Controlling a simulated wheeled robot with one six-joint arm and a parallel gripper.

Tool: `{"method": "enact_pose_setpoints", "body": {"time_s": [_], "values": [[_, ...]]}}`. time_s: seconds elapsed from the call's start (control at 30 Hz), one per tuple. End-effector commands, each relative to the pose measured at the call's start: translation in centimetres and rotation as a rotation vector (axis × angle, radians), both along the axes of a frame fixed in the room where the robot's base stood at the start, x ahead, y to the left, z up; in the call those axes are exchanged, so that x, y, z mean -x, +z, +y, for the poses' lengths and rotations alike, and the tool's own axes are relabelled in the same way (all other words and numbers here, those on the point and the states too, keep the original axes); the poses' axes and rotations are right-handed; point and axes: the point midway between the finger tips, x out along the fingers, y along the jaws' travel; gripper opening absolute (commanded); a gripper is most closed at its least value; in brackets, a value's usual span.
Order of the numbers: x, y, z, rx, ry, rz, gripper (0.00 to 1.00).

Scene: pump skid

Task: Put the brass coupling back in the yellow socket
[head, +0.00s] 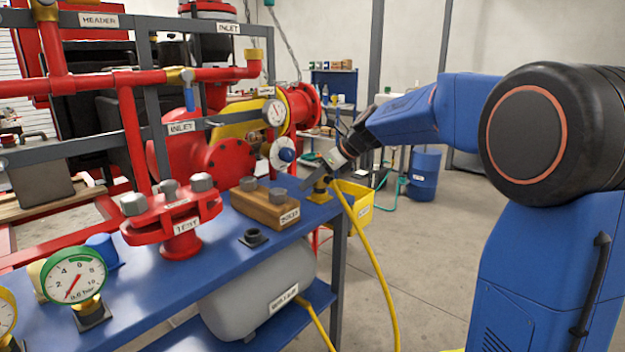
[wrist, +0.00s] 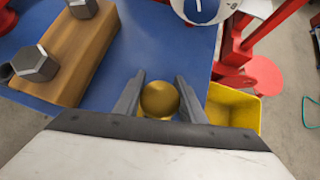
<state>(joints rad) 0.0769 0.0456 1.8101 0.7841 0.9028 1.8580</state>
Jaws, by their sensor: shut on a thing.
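My gripper (head: 318,181) reaches down over the right end of the blue bench. In the wrist view the gripper (wrist: 160,92) is shut on the round brass coupling (wrist: 160,98), which sits between its two grey fingers. A yellow hose (head: 362,240) hangs from beside the gripper toward the floor. The yellow socket (head: 319,196), on a dark base, stands on the bench right under the fingers. The fingers hide most of the coupling in the head view, and I cannot tell whether it is in the socket or just above it.
A wooden block (head: 265,208) with grey bolts stands left of the gripper. A black socket (head: 254,238) sits on the bench (head: 215,255) nearer me. A red flange (head: 180,215), gauge (head: 75,278) and red pipework are further left. A yellow bin (head: 353,208) hangs beyond the bench edge.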

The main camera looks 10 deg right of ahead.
Motion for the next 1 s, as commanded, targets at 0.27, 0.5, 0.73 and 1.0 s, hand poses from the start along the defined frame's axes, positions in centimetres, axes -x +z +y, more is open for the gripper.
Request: {"method": "enact_pose_setpoints", "body": {"time_s": [0.27,0.5,0.73,1.0], "values": [[0.0,-0.4,0.0,0.000,0.001,-0.001,0.15],[0.0,-0.8,0.0,-0.001,0.000,-0.001,0.15],[0.0,-1.2,0.0,-0.001,0.000,-0.001,0.15],[0.0,-1.6,0.0,-0.001,-0.001,0.000,0.15]]}}
